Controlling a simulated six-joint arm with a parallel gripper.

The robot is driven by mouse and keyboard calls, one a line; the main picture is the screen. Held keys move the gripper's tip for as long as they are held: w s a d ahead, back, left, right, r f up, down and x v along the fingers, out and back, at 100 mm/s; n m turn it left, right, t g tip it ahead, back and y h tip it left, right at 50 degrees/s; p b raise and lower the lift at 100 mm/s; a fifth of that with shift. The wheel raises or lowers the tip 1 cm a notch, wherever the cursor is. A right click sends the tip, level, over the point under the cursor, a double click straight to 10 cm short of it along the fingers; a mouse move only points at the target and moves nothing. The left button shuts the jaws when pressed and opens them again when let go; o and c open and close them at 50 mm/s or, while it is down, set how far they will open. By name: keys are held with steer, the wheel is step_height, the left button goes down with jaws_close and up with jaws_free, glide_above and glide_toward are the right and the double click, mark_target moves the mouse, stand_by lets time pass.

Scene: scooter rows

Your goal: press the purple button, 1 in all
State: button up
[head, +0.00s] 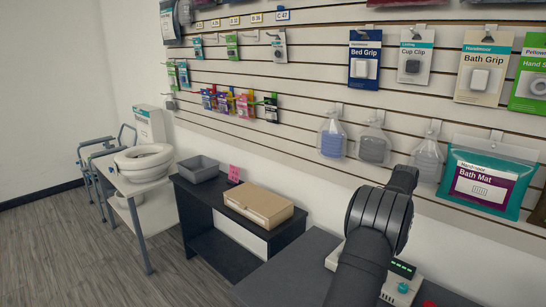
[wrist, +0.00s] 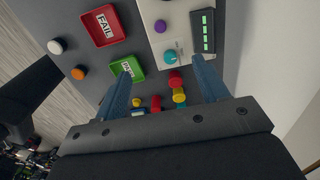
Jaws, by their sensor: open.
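The purple button (wrist: 160,26) shows in the wrist view, a small round cap on a pale control box (wrist: 180,22). It stands beyond my fingertips, near the top of the picture, and nothing touches it. On the same box are a teal knob (wrist: 170,56) and a dark display with green bars (wrist: 203,32). My gripper (wrist: 161,69) is open, with its two blue fingers apart and nothing held between them. In the head view, part of the control box (head: 415,284) shows behind my arm; the purple button is hidden there.
A red FAIL tray (wrist: 103,25) and a green tray (wrist: 127,68) lie left of the box. White (wrist: 55,46) and orange (wrist: 77,73) round pieces are farther left. Red and yellow pieces (wrist: 179,95) stand between the fingers' lower parts. A cardboard box (head: 258,205) is on another table.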

jaws_close()
stand_by(1.4)
